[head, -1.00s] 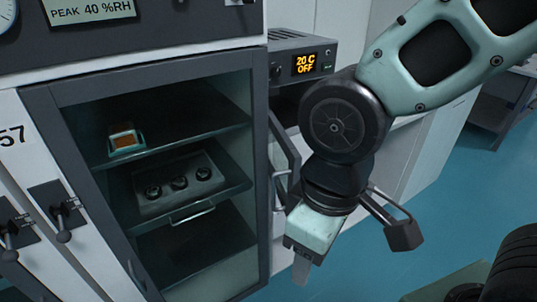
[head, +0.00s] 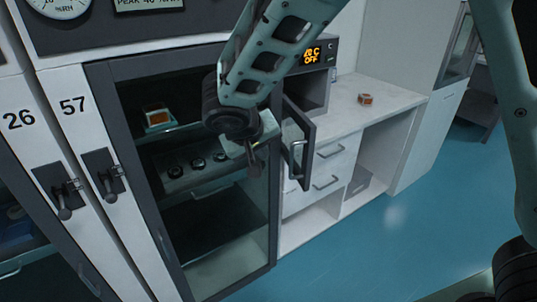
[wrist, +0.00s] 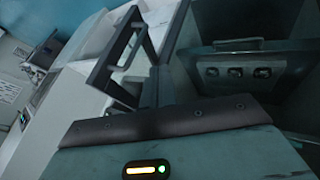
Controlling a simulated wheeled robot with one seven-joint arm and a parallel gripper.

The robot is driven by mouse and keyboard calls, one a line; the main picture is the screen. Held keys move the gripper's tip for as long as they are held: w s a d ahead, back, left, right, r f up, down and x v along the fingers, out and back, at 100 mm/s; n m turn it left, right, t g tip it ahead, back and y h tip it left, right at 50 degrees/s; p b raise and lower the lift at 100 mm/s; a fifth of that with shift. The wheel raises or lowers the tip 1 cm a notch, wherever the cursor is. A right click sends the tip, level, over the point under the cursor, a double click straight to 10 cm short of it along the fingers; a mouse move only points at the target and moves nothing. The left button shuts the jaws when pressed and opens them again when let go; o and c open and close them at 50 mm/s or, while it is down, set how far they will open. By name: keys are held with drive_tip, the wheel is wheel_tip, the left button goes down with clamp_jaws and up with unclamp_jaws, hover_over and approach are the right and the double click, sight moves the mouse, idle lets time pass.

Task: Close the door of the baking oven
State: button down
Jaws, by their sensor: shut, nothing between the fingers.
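The baking oven (head: 318,52) stands on the white counter, its orange display reading 20 C OFF. Its dark-framed door (head: 306,129) stands open, swung out toward me, with a bar handle (head: 291,158). My gripper (head: 256,166) is shut and empty, just left of the open door in the head view, in front of the tall glass-fronted cabinet. Whether it touches the door I cannot tell. In the wrist view the door (wrist: 128,50) shows beyond the gripper's housing; the fingertips are hidden there. My arm covers part of the oven.
The tall cabinet (head: 98,85) close at left holds shelves with a small orange-topped item (head: 157,118) and a tray of dark knobs (head: 190,166). A small orange-brown block (head: 365,99) lies on the counter (head: 385,92). Blue floor (head: 400,235) is clear at right.

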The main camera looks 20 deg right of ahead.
drive_tip(key=w+d+f+p, duration=0.3)
drive_tip(key=w+d+f, duration=0.1)
drive_tip(key=d+f, duration=0.2)
drive_tip(key=shift+w+d+f, duration=0.3)
drive_tip(key=shift+w+d, duration=0.05)
drive_tip(key=shift+d, duration=0.2)
drive_tip(key=shift+d+f, duration=0.1)
